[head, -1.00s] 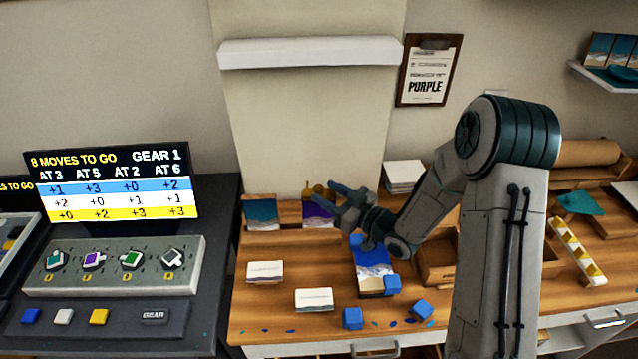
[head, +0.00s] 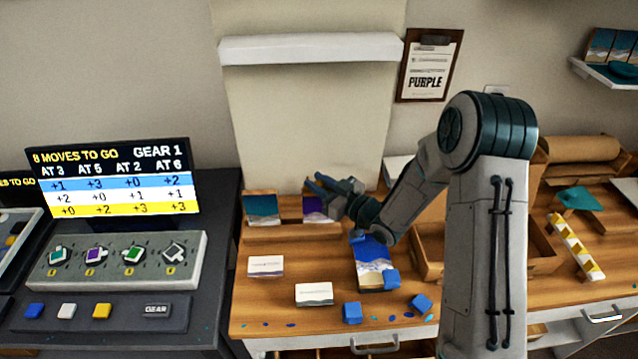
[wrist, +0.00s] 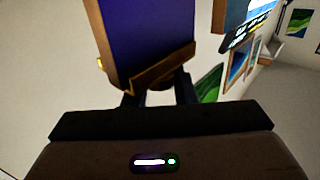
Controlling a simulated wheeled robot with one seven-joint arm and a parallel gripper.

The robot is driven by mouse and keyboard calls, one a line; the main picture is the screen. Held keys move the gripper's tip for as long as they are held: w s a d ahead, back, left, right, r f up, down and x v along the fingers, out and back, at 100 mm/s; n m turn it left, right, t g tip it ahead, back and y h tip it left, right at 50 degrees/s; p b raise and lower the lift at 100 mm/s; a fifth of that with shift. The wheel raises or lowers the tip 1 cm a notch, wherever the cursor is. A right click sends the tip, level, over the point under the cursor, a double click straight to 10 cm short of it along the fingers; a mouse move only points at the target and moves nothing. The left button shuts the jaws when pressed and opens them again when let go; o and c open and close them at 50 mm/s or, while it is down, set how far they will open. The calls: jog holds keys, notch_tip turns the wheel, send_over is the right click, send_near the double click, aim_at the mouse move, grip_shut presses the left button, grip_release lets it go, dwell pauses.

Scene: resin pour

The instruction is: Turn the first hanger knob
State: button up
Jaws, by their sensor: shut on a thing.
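A purple panel (head: 316,208) in a wooden edge stands at the back of the wooden table; it fills the top of the wrist view (wrist: 147,35). My gripper (head: 322,184) is right at the panel's top edge. In the wrist view my gripper's dark fingers (wrist: 158,92) are closed around a small brown piece, seemingly the hanger knob (wrist: 160,85), just below the panel's wooden edge. It is mostly hidden by the fingers and the panel. A small yellow knob-like piece (wrist: 101,64) shows at the panel's left edge. The head view hides the grasp.
A teal panel (head: 263,209) stands left of the purple one. Cards, several blue cubes (head: 352,313) and an open wooden box (head: 425,270) are on the table.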

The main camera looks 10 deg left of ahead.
jog(key=shift+f+t+b, duration=0.15)
jog(key=shift+t+b, duration=0.15)
jog(key=shift+b, duration=0.25)
jog(key=shift+s+f+m+t+h+b, duration=0.15)
jog(key=shift+m+t+h+b, duration=0.5)
jog(key=shift+b, duration=0.45)
jog(key=m+t+h+b, duration=0.2)
jog(key=b, duration=0.2)
jog(key=shift+t, duration=0.25)
jog(key=m+t+h+b, duration=0.2)
jog(key=m+h+b, duration=0.1)
jog(key=h+b, duration=0.1)
jog(key=shift+a+b, duration=0.15)
jog(key=shift+b, duration=0.65)
jog(key=m+t+h+b, duration=0.2)
jog(key=m+h+b, duration=0.1)
jog(key=h, duration=0.1)
jog(key=shift+b, duration=0.4)
jog(key=m+h, duration=0.2)
jog(key=h, duration=0.1)
jog(key=m+h+b, duration=0.1)
jog(key=h, duration=0.1)
jog(key=shift+r, duration=0.3)
jog(key=shift+m+g+h+p, duration=0.35)
jog(key=shift+m+h, duration=1.4)
jog(key=shift+h, duration=0.9)
